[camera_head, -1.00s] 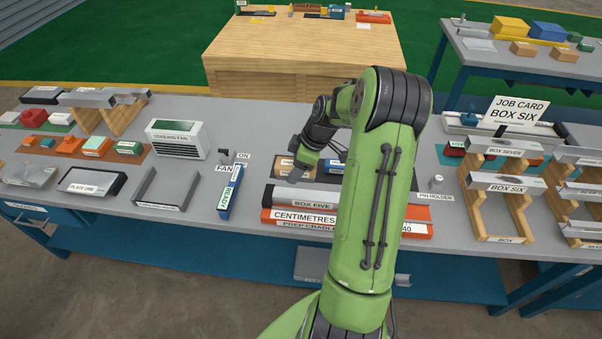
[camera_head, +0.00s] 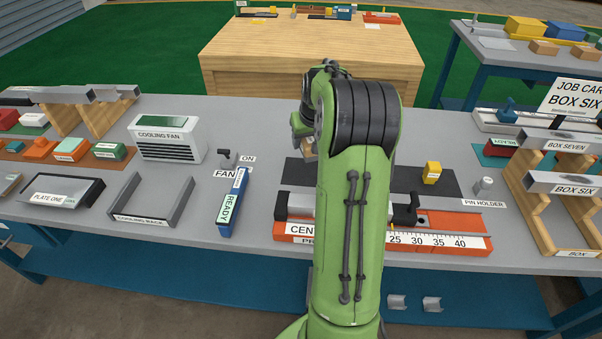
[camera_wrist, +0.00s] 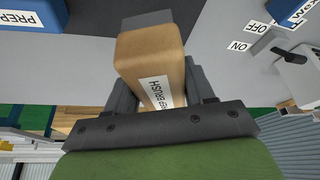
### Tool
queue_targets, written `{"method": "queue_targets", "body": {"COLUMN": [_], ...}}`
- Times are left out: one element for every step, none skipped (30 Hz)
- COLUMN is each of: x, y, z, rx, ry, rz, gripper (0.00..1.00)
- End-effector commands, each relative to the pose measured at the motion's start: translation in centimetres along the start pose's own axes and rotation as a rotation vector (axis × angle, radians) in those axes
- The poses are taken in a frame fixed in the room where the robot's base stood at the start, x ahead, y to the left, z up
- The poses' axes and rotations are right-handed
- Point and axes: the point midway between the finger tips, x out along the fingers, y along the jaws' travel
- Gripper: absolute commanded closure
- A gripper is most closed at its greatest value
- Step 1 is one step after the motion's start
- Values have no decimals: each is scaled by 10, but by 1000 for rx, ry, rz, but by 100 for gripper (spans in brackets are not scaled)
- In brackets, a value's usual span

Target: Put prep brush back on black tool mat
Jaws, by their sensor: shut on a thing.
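The prep brush (camera_wrist: 152,62) is a tan block with a grey end and a white label, upside down in the wrist view. My gripper (camera_wrist: 158,82) is shut on it, one finger on each side. In the head view a small tan part of the brush (camera_head: 308,149) shows beside my arm, which hides most of the gripper. The black tool mat (camera_head: 395,180) lies on the grey bench behind the orange cradle. A dark surface like the mat also shows past the brush in the wrist view. Whether the brush touches the mat cannot be told.
A yellow block (camera_head: 432,172) sits on the mat's right part. The orange prep cradle (camera_head: 455,243) with a scale and black clamp stands in front. A pin holder (camera_head: 484,187) is at right. A blue READY block (camera_head: 232,203) and fan switch (camera_head: 228,158) are at left.

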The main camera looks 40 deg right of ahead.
Motion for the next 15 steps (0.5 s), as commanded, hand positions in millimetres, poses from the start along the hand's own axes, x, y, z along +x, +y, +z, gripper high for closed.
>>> {"method": "queue_targets", "body": {"x": [15, 20, 26, 29, 32, 37, 41, 46, 54, 61, 67, 74, 77, 78, 78], "y": [0, 0, 0, 0, 0, 0, 0, 0, 0, 0, 0, 0, 0, 0, 0], "z": [7, 9, 12, 13, 14, 16, 18, 20, 24, 26, 29, 32, 33, 33, 33], "rx": [1, 0, -1, -1, -2, -3, -3, -3, -3, -2, -2, -2, -3, -3, -4], "ry": [-5, -4, -5, -4, -2, -3, -3, -3, -5, -5, -5, -5, -3, -3, -2], "rz": [-1, -1, -2, -2, -2, -2, -3, -3, -3, -3, -3, -3, -3, -3, -2], "gripper": [80, 80, 80, 80, 80, 80, 80, 80, 80, 80, 80, 80, 80, 80, 80]}}
